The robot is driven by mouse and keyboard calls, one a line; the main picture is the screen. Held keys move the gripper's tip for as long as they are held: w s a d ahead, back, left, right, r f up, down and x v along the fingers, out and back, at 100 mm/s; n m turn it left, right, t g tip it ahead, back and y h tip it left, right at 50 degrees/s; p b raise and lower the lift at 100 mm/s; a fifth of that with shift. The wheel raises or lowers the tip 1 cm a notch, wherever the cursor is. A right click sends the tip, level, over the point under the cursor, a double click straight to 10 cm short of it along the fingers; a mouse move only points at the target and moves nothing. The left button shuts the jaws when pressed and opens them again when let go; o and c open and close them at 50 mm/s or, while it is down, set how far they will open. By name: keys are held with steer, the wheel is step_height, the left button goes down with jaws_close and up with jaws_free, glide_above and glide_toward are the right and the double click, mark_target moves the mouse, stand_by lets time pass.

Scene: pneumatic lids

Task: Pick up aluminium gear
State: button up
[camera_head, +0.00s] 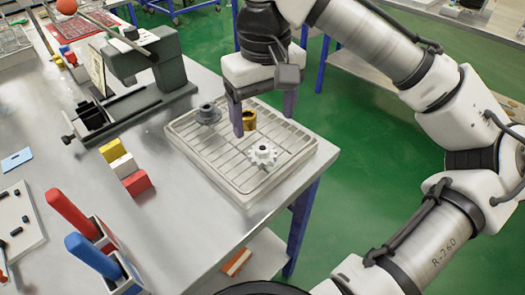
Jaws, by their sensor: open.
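The aluminium gear (263,154) is a pale, silvery toothed wheel lying flat on a light grey slotted tray (205,158) near its right front part. My gripper (262,120) hangs over the back of the tray, above and behind the gear and apart from it. It is open, with its two dark fingers spread and pointing down. A brass-coloured bushing (249,120) shows between and behind the fingers, partly hidden by the left one. A dark grey flanged part (208,114) sits on the tray's left back part.
A dark press-like machine (145,75) stands at the back left. Yellow, white and red blocks (123,166) lie left of the tray. Red and blue handles (72,214) stand in holders at the front left. The table's right edge runs close beside the tray.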

mark_target(262, 148)
steer(key=f, duration=0.8)
steer(key=shift+w+a+f, duration=0.15)
steer(key=shift+w+f, duration=0.1)
steer(key=c, duration=1.1)
